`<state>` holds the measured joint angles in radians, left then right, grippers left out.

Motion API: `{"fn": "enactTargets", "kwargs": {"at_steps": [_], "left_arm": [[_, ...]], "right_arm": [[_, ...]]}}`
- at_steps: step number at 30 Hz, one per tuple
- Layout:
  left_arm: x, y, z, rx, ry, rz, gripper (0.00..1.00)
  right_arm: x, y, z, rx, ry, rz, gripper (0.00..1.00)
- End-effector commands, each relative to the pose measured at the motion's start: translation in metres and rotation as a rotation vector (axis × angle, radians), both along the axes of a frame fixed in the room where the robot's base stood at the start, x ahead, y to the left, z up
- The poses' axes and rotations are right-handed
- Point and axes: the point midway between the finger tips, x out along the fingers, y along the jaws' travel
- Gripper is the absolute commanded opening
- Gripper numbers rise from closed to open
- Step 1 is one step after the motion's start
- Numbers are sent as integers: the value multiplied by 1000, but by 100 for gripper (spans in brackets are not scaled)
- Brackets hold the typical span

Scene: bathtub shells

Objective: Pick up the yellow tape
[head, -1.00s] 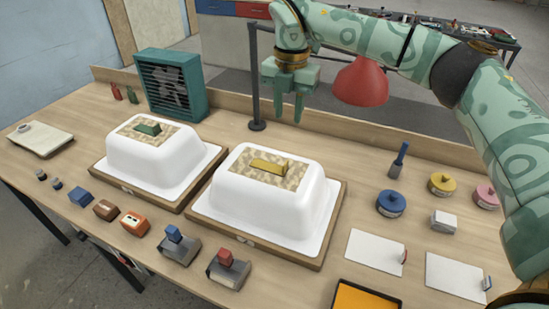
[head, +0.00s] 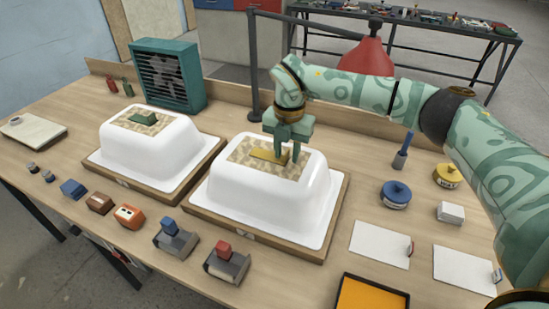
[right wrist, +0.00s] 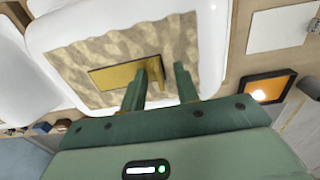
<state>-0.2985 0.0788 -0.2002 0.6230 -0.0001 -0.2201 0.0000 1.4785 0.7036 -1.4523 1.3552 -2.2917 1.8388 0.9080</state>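The yellow tape (head: 265,155) lies on the patterned brown patch on top of the right white tub shell (head: 241,192). My right gripper (head: 289,158) points down over the right end of the tape. In the right wrist view the tape (right wrist: 110,76) runs toward the gripper (right wrist: 160,72), and its raised end shows between the two parted fingers. The gripper is open, and I cannot tell whether a finger touches the tape. My left gripper is not in view.
A second tub shell (head: 143,160) with a green piece (head: 144,118) stands to the left. A green fan (head: 168,76) and a red lamp shade (head: 367,57) are behind. Several blocks line the front edge; white cards (head: 380,243) and an orange tray (head: 371,297) lie at right.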

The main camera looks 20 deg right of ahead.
Motion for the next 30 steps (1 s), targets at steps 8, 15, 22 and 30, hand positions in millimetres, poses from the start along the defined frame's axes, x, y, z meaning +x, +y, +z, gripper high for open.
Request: {"fn": "enactTargets", "kwargs": {"at_steps": [8, 15, 22, 30], "left_arm": [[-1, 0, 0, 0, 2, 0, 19], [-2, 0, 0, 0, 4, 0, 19], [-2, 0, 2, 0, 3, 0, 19], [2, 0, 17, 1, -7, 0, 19]], "right_arm": [[0, 0, 1, 0, -1, 0, 6], [0, 0, 1, 0, -1, 0, 0], [0, 0, 6, 1, -2, 0, 0], [-4, -10, 48, 0, -6, -3, 0]]}}
